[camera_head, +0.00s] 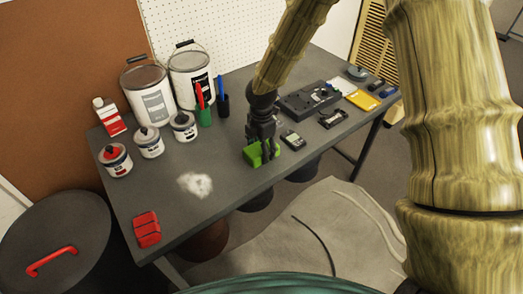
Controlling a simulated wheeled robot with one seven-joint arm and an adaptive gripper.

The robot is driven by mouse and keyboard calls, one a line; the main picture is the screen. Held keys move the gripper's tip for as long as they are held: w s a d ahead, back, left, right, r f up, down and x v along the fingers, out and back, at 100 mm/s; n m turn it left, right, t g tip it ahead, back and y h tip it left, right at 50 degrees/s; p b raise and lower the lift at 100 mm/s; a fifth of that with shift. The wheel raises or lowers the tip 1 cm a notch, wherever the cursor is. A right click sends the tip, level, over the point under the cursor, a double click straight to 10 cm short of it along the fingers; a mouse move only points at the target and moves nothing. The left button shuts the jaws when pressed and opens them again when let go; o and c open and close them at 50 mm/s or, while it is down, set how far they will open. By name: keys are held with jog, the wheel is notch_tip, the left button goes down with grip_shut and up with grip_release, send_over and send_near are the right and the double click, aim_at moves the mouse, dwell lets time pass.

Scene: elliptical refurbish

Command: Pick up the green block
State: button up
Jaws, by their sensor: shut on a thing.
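The green block (256,155) is bright green and sits near the front edge of the dark grey table (222,183). My gripper (262,150) points down over it from above, with its fingers on the block. My gripper is shut on the block and hides part of it. I cannot tell whether the block touches the table top or is slightly above it.
Paint buckets (150,95) and small paint cans (148,142) stand at the back left. Pen cups (204,117) and a black device (308,98) flank my gripper. A red item (146,229) lies at the front left corner. The table's left front is mostly free.

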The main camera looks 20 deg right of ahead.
jog(key=shift+r, duration=0.5)
notch_tip(320, 180, up, 2)
jog(key=shift+r, duration=0.1)
jog(key=s+a+b, duration=0.1)
jog(key=s, duration=0.6)
jog(key=s+a+r, duration=0.1)
jog(key=s+a, duration=0.1)
jog(key=s, duration=0.6)
jog(key=shift+s+a+r+b, duration=0.15)
jog(key=shift+s+a+b, duration=0.15)
jog(key=shift+b, duration=0.1)
